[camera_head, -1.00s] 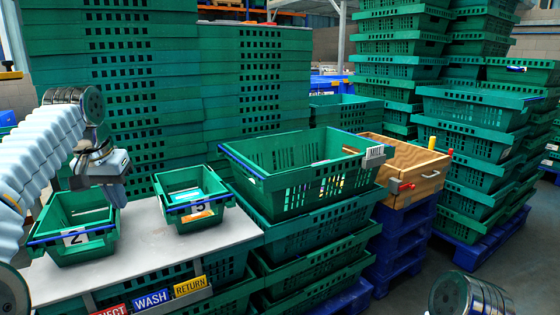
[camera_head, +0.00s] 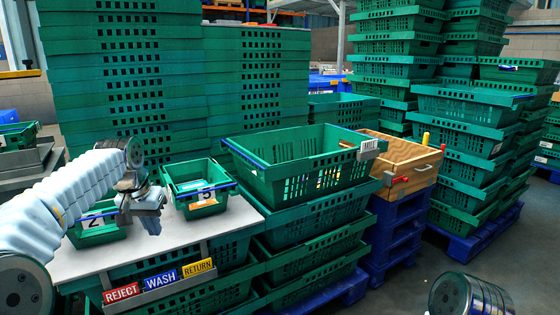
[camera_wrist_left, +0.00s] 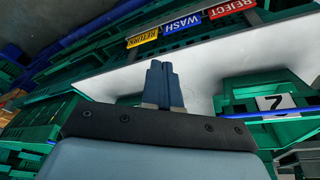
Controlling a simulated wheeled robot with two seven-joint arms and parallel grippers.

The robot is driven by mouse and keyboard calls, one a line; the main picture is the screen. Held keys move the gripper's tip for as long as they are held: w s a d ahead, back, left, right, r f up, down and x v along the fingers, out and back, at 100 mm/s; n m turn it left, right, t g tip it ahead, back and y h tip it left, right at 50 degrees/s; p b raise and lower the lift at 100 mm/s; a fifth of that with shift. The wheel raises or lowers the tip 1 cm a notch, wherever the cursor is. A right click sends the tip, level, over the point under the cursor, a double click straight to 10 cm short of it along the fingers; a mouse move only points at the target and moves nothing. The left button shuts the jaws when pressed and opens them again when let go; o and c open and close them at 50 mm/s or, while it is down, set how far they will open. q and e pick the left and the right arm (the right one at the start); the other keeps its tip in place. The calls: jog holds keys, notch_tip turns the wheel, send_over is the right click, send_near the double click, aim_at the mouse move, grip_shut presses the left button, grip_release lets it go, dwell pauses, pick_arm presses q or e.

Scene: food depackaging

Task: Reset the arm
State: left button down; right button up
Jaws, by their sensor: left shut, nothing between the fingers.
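My left arm comes in from the left in the head view. Its gripper (camera_head: 152,222) hangs above the white tabletop (camera_head: 180,240), just right of the green bin labelled 2 (camera_head: 97,236), which it partly covers. In the left wrist view the two gripper fingers (camera_wrist_left: 162,84) are pressed together with nothing between them. The bin labelled 2 also shows at the right of the left wrist view (camera_wrist_left: 240,92). A green bin labelled 5 (camera_head: 190,172) stands right of the gripper, with a blue and an orange item inside. My right gripper is not in view.
REJECT (camera_head: 121,293), WASH (camera_head: 160,280) and RETURN (camera_head: 197,268) signs line the table's front edge. A large green crate (camera_head: 275,174) on a stack and a wooden box (camera_head: 410,158) stand to the right. Tall crate stacks (camera_head: 250,100) close off the back.

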pick_arm(q)
jog(key=s+d+f+h, duration=0.1)
jog(key=d+f, duration=0.3)
jog(key=f, duration=0.6)
jog(key=s+d+f+g, duration=0.1)
jog(key=d+f, duration=0.3)
jog(key=f, duration=0.6)
jog(key=s+d+f+h, duration=0.1)
jog(key=d+f, duration=0.3)
jog(key=f, duration=0.6)
jog(key=s+d+f+g+h, duration=0.1)
jog(key=s+d+f, duration=0.4)
jog(key=s+f, duration=0.75)
jog(key=s+d+f+n, duration=0.1)
jog(key=s+f, duration=0.1)
jog(key=s, duration=0.5)
jog(key=s+d+f+n, duration=0.1)
jog(key=s+f, duration=0.2)
jog(key=s, duration=0.4)
jog(key=shift+d+g+h, duration=0.3)
